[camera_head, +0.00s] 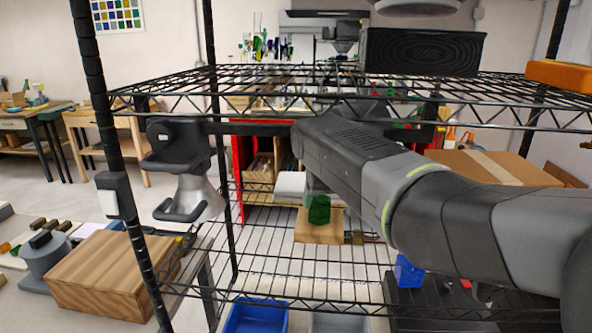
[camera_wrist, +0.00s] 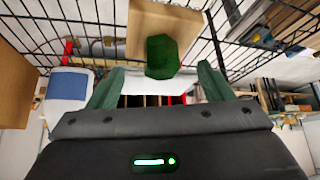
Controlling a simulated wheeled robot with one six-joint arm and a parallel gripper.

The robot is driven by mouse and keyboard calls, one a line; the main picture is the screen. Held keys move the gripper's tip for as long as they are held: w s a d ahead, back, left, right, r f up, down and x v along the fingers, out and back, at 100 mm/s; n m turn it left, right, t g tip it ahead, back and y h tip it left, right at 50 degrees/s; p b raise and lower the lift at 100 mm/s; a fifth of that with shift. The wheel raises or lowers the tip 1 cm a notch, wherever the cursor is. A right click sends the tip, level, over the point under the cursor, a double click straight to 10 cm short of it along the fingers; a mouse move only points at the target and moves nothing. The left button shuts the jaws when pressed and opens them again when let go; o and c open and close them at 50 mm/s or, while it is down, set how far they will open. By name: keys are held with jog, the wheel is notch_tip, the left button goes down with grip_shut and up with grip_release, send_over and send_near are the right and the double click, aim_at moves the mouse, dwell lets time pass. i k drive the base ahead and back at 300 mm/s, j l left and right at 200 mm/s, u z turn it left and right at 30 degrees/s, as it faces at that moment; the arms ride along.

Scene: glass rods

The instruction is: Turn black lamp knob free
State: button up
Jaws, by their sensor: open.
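I cannot make out a black lamp knob for certain in either view. A dark grey fixture (camera_head: 180,145) with a pale cone hangs by the rack's left side; I cannot tell if it is a lamp. A dark green faceted piece (camera_head: 319,209) sits on a wooden block (camera_head: 320,230) inside the rack. In the wrist view the green piece (camera_wrist: 162,57) shows just ahead of and between my gripper's (camera_wrist: 160,75) two separated green fingers, with the block (camera_wrist: 150,22) behind it. My gripper is open, with no visible contact. In the head view my arm mostly hides it.
A black wire rack shelf (camera_head: 300,85) spans above my arm, with dark posts at both sides. A black box (camera_head: 425,52) and an orange item (camera_head: 560,75) stand on it. A blue bin (camera_head: 255,316) is below. A wooden box (camera_head: 100,275) stands at lower left.

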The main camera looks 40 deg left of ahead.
aim_at(161, 133)
jog(key=k+l+u, duration=0.15)
jog(key=u, duration=0.15)
jog(key=k+l+u, duration=0.3)
jog(key=i+u, duration=0.1)
jog(key=u, duration=0.35)
jog(key=i+j+u, duration=0.1)
jog(key=u, duration=0.35)
jog(key=i+u, duration=0.1)
jog(key=u, duration=0.35)
jog(key=i+u, duration=0.1)
jog(key=u, duration=0.35)
jog(key=i+l+u, duration=0.1)
jog(key=i+l, duration=0.05)
jog(key=l, duration=0.05)
